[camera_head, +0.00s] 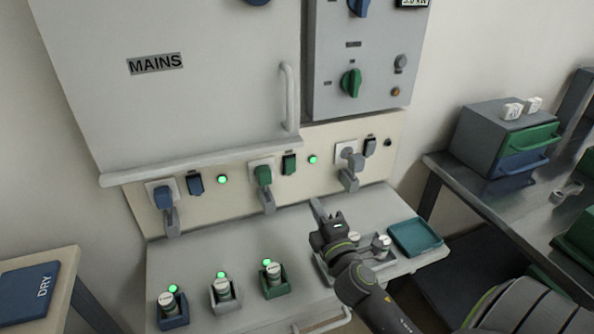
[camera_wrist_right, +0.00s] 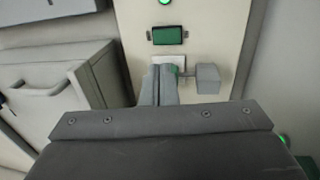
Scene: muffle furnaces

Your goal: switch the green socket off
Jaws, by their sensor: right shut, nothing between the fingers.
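The green socket (camera_head: 262,170) is the middle of three on the cream panel, with a green plug and a grey handle hanging below it. Its green rocker switch (camera_head: 289,164) is just to its right, and a lit green lamp (camera_head: 312,160) is beyond that. My right gripper (camera_head: 315,206) is shut and empty, in front of and below the panel, apart from the switch. The right wrist view shows the switch (camera_wrist_right: 167,36) ahead of the shut fingers (camera_wrist_right: 160,84), which partly hide the plug. My left gripper is out of view.
A blue socket (camera_head: 163,197) is at left and a grey one (camera_head: 350,160) at right. Small holders with capped vials stand on the bench below. A teal tray (camera_head: 415,237) lies at the bench's right. The MAINS door's handle (camera_head: 289,98) projects above the panel.

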